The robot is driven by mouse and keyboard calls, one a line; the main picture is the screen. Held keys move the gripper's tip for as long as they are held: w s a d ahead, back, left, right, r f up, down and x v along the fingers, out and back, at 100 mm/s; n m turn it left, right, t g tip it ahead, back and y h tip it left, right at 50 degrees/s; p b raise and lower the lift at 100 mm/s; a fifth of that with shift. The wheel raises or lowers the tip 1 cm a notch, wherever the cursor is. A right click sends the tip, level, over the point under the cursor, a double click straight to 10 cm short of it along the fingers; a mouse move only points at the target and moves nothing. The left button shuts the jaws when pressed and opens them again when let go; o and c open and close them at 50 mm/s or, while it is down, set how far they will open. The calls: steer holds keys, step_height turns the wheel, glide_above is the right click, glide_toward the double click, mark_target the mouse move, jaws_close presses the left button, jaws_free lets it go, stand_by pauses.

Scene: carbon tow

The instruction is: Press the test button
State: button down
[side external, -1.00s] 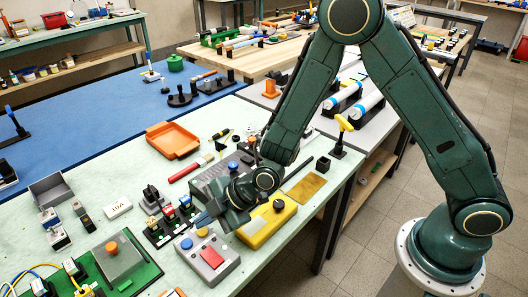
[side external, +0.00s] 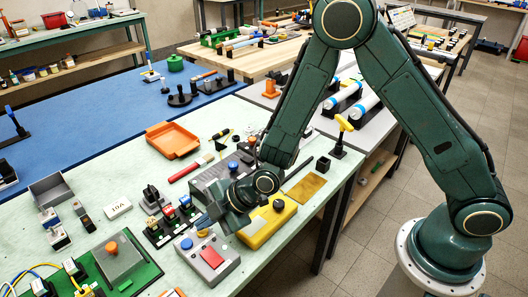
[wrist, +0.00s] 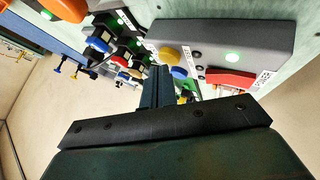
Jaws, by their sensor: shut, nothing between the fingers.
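A grey control box (side external: 208,270) stands near the front edge of the pale green bench, with a blue round button (side external: 186,243) and a red rectangular switch (side external: 211,257). In the wrist view the grey box (wrist: 215,38) shows round coloured buttons (wrist: 179,72), a lit green lamp (wrist: 232,57) and the red switch (wrist: 230,78). My gripper (side external: 207,222) is shut and empty, close above the box's far side. Its fingers (wrist: 157,75) appear beside the round buttons in the wrist view; contact is not clear.
A yellow box (side external: 265,228) with a black knob stands right of my gripper. A block of coloured switches (side external: 172,222) is close on the left. A green board with a grey box (side external: 118,258) lies further left. An orange tray (side external: 172,142) is behind.

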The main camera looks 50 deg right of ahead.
mark_target(207, 230)
steer(key=shift+f, duration=0.4)
stand_by(0.7)
steer(key=shift+r, duration=0.85)
stand_by(0.4)
steer(key=shift+r, duration=2.5)
